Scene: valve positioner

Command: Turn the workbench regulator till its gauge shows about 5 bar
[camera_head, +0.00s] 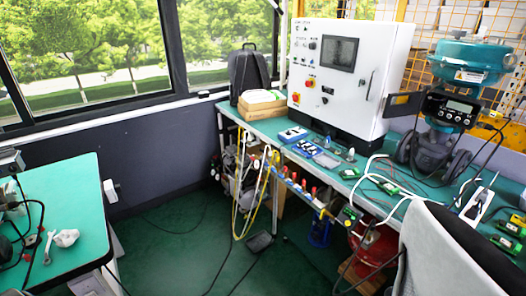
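A green-topped workbench (268,127) runs along the back and right. A rail with several small red and other coloured fittings (302,186) runs along its front edge, with hoses hanging from it. I cannot make out which fitting is the regulator, and no gauge face or reading is legible. Neither of my grippers can be seen in the head view.
A white control cabinet (375,75) and a teal valve actuator (468,62) stand on the workbench. A grey chair (425,250) blocks the front right. Another green table (85,190) is at left. Green floor (180,250) lies between, with cables and a pedal (260,242).

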